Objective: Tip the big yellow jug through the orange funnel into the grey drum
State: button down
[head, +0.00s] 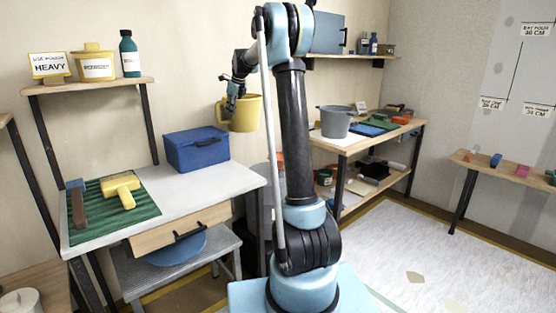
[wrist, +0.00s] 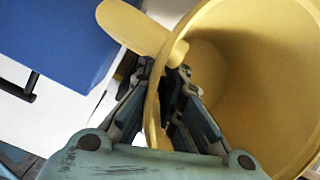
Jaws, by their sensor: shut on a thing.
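The big yellow jug (head: 245,115) hangs in the air, roughly upright, right of the blue box in the head view. My gripper (head: 233,103) is shut on its left side. In the wrist view my gripper (wrist: 168,75) has its fingers on either side of the jug wall at the rim, beside a yellow tongue-like handle part. A grey drum-like shape (head: 264,198) stands low behind my arm, mostly hidden. A small orange-red patch (head: 280,158) behind the arm may be the funnel; I cannot tell.
A blue box (head: 196,149) sits on the white bench (head: 195,190), left of the jug. A grey bucket (head: 336,121) stands on the right-hand bench. A grey step stool (head: 170,270) is under the white bench.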

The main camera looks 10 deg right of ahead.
jog(key=shift+r, duration=2)
jog(key=shift+s, duration=0.1)
